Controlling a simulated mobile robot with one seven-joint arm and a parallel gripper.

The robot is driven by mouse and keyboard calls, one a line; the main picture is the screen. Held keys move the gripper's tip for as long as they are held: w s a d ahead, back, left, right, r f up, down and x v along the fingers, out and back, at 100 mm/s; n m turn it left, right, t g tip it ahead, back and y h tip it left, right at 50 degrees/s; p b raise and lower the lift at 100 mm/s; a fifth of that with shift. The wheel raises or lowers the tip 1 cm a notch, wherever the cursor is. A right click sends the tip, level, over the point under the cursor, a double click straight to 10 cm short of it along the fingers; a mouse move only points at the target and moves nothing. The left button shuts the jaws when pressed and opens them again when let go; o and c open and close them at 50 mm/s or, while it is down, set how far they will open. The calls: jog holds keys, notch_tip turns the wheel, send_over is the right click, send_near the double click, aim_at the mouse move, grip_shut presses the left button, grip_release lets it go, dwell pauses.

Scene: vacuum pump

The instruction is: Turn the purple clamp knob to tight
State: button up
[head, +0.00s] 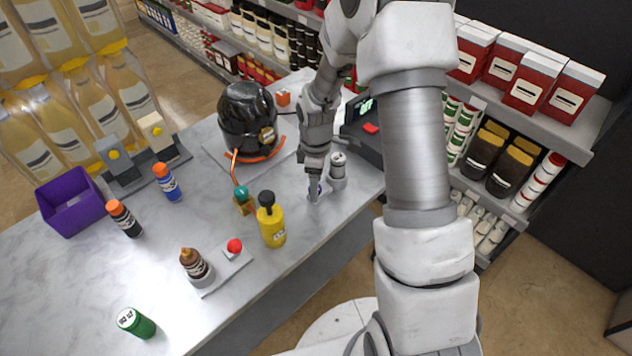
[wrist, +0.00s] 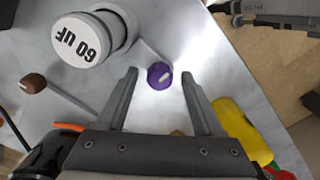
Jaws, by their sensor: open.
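The purple clamp knob (wrist: 159,75) has a pale mark on its top, slanting up to the right in the wrist view. It sits at the end of a grey arm from the clamp around a white-topped cylinder (wrist: 85,40) marked "60 UF". My gripper (wrist: 160,76) is open, with one finger on each side of the knob in that view and gaps on both sides. I cannot tell how far down the fingers reach. In the head view my gripper (head: 314,186) points down at the counter beside the grey cylinder (head: 338,168) and mostly hides the knob.
A yellow bottle (head: 271,226) stands close to the left, with a small teal-topped part (head: 243,197) beside it. A black rounded pot (head: 248,118) with an orange hose stands behind. A dark device with a green display (head: 366,106) is at the back right. The counter edge is near.

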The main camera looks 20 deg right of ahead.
grip_shut()
dwell(0.3)
jog(key=shift+m, duration=0.3)
jog(key=m+b, duration=0.2)
jog(key=m, duration=0.3)
jog(key=shift+f+b, duration=0.1)
jog(key=shift+b, duration=0.2)
jog(key=m+b, duration=0.1)
jog(key=m, duration=0.5)
jog(key=shift+a+m+b, duration=0.1)
jog(key=shift+m+b, duration=0.2)
jog(key=m, duration=0.6)
jog(key=shift+a, duration=0.1)
jog(key=m+p, duration=0.1)
jog(key=m, duration=0.4)
jog(key=shift+m, duration=0.3)
